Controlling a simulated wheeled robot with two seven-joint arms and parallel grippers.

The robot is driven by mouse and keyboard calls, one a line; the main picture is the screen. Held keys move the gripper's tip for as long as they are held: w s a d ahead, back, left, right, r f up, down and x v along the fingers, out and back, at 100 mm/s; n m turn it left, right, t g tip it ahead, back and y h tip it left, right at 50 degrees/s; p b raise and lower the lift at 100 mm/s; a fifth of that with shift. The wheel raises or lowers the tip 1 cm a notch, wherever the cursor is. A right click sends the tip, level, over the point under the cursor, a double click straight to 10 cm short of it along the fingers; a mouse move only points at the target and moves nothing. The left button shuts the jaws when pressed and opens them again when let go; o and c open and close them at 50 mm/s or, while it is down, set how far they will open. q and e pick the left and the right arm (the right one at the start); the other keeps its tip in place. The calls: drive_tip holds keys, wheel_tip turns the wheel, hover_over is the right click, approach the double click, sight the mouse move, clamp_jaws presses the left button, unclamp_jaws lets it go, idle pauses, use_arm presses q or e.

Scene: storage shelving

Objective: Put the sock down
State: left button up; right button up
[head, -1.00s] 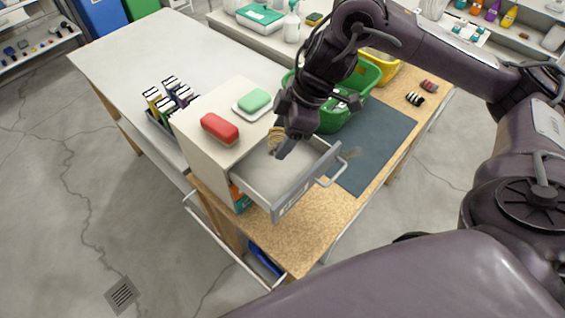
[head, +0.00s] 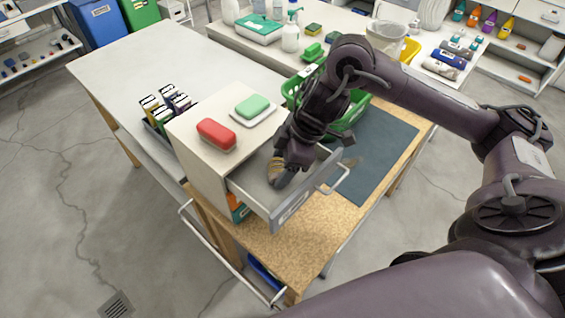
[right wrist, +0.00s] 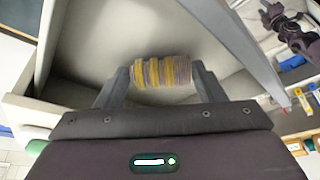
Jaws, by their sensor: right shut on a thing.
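A yellow and grey striped sock (right wrist: 162,72) is rolled up between the two fingers of my right gripper (right wrist: 160,82) in the right wrist view. In the head view the right gripper (head: 279,180) is inside the open drawer, with part of the sock (head: 274,168) showing beside it. The gripper is shut on the sock. The drawer (head: 283,210) is pulled out, grey-fronted with a bar handle. I cannot tell whether the sock touches the drawer floor. A dark jointed part at the upper right of the wrist view looks like my left gripper (right wrist: 288,28); its jaws are unclear.
A red case (head: 216,134) and a green soap on a white dish (head: 252,107) lie on the drawer cabinet. A green basket (head: 352,112) stands behind my right arm. A dark mat (head: 385,150) covers part of the bench.

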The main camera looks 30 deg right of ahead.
drive_tip(key=o, duration=0.9)
drive_tip(key=shift+f, duration=0.1)
drive_tip(key=shift+o, duration=0.2)
drive_tip(key=shift+r, duration=0.25)
drive_tip(key=p+v, duration=0.3)
drive_tip(key=v, duration=0.8)
drive_tip(key=shift+r+p, duration=0.4)
drive_tip(key=shift+s+d, duration=0.1)
